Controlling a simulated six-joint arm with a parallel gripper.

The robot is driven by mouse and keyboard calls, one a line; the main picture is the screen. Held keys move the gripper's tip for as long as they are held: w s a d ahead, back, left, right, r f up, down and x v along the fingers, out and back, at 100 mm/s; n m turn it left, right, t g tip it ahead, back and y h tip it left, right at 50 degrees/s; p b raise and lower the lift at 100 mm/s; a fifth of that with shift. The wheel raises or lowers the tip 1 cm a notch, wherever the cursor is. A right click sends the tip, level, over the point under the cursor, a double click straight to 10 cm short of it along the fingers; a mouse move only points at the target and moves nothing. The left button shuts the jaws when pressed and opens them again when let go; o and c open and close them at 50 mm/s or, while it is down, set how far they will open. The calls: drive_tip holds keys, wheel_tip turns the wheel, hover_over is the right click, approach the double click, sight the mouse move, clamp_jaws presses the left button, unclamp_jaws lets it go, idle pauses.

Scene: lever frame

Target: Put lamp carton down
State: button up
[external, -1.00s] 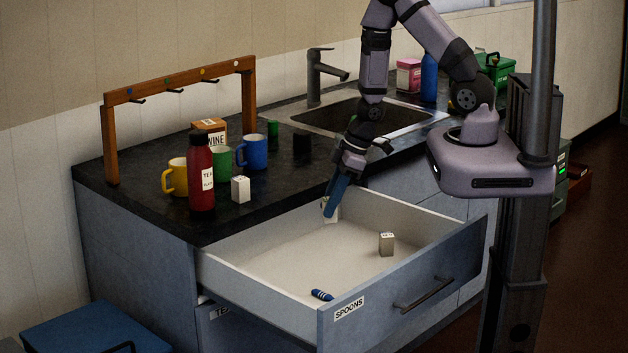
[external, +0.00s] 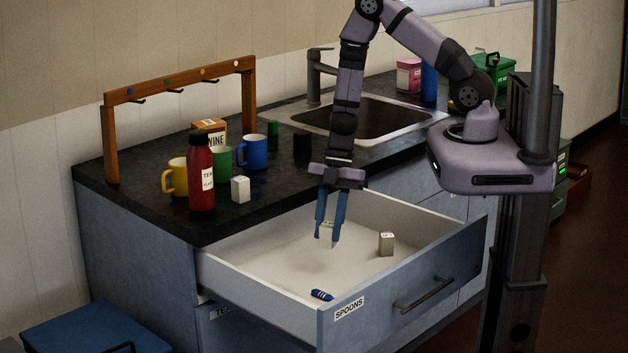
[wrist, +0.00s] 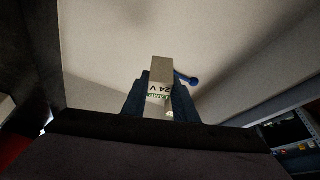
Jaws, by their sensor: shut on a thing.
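My gripper (external: 327,240) points down inside the open drawer (external: 400,296) and is shut on the lamp carton (external: 327,229), a small pale box. In the wrist view the lamp carton (wrist: 160,72) sits between the blue fingers, with "24 V" and green print on it. The fingers partly hide it in the external view. It appears to hang a little above the drawer floor, but the exact gap is hard to tell.
In the drawer, a small beige box (external: 386,244) stands right of my gripper and a blue striped object (external: 321,295) lies near the front. Bare floor lies between. On the counter stand a red bottle (external: 201,175), mugs and a white box (external: 240,189).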

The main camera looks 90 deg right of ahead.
drive_tip(key=a, duration=0.2)
drive_tip(key=b, duration=0.3)
hover_over(327, 288)
drive_tip(key=d, duration=0.2)
drive_tip(key=shift+s+a+f, duration=0.1)
drive_tip(key=shift+s+f, duration=0.1)
drive_tip(key=shift+f, duration=2.15)
drive_tip(key=shift+s+a+f, duration=0.1)
drive_tip(key=shift+s+f, duration=0.1)
drive_tip(key=shift+f, duration=2.15)
drive_tip(key=shift+f, duration=0.2)
drive_tip(key=o, duration=1)
drive_tip(key=shift+r, duration=0.1)
